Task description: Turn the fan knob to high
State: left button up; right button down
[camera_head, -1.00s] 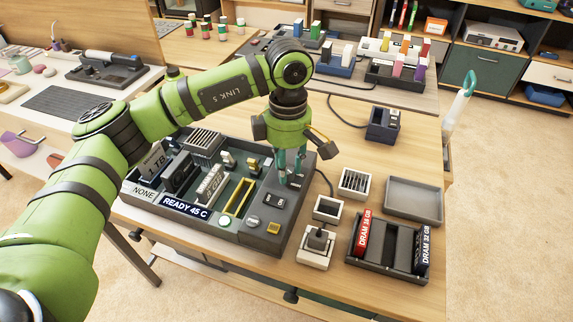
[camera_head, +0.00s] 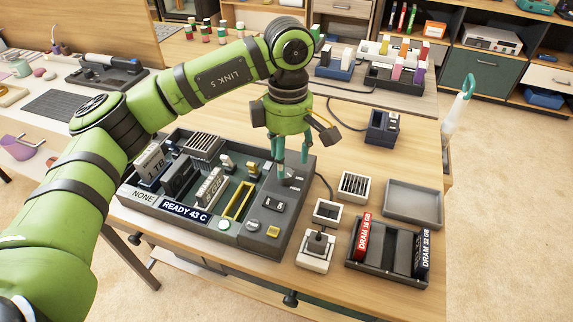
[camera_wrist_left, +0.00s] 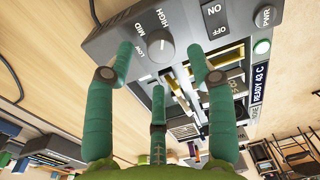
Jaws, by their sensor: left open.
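The fan knob (camera_wrist_left: 160,46) is a round grey dial on the dark console (camera_wrist_left: 105,40), with LOW, MID and HIGH printed around its rim. Its pointer is too faint to read. In the head view the fingers largely cover the knob. My left gripper (camera_head: 292,166) points down over the right back part of the console (camera_head: 262,240). In the left wrist view the left gripper (camera_wrist_left: 160,62) is open, its green fingers spread around the knob's line of sight, apart from it and holding nothing. My right gripper is not in view.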

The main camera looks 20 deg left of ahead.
aim_at(287, 170)
pick_arm(q)
notch_tip(287, 170, up, 8)
jog(key=shift+w+r, duration=0.15)
jog(key=shift+r, duration=0.1)
